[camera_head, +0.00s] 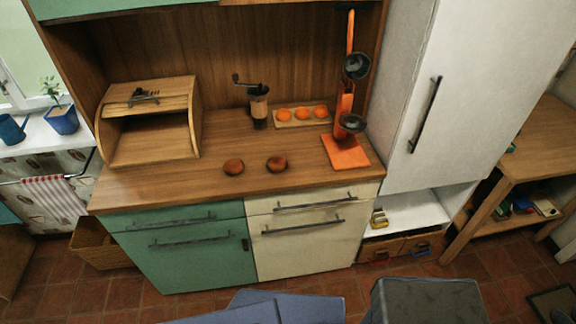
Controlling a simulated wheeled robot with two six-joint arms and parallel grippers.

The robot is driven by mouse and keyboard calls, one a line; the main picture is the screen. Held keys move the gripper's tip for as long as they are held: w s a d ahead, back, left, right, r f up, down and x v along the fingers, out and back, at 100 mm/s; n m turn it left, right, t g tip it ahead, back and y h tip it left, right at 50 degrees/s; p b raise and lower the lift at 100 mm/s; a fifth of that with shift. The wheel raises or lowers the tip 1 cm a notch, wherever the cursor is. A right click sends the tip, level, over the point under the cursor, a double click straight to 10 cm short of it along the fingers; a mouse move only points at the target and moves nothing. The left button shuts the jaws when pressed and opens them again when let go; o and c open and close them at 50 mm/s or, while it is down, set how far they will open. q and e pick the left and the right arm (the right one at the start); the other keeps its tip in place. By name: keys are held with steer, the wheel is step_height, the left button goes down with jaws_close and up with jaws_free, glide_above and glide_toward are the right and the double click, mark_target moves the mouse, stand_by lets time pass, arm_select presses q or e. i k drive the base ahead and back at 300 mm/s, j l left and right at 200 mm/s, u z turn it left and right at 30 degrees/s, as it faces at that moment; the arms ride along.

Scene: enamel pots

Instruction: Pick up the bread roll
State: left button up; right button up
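Two round brown bread rolls lie on the wooden counter (330,185) near its front edge. The left roll (233,166) is a little lighter, and the right roll (276,164) is darker. They lie apart from each other with bare wood around them. A wooden bread box (107,129) stands on the counter to their left. Its front is open and its visible inside looks empty. Neither of my grippers shows in the head view.
A tall white cupboard (450,80) bounds the counter on the right. The front edge before the rolls is clear.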

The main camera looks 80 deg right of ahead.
mark_target(275, 164)
steer(key=z, duration=2.85)
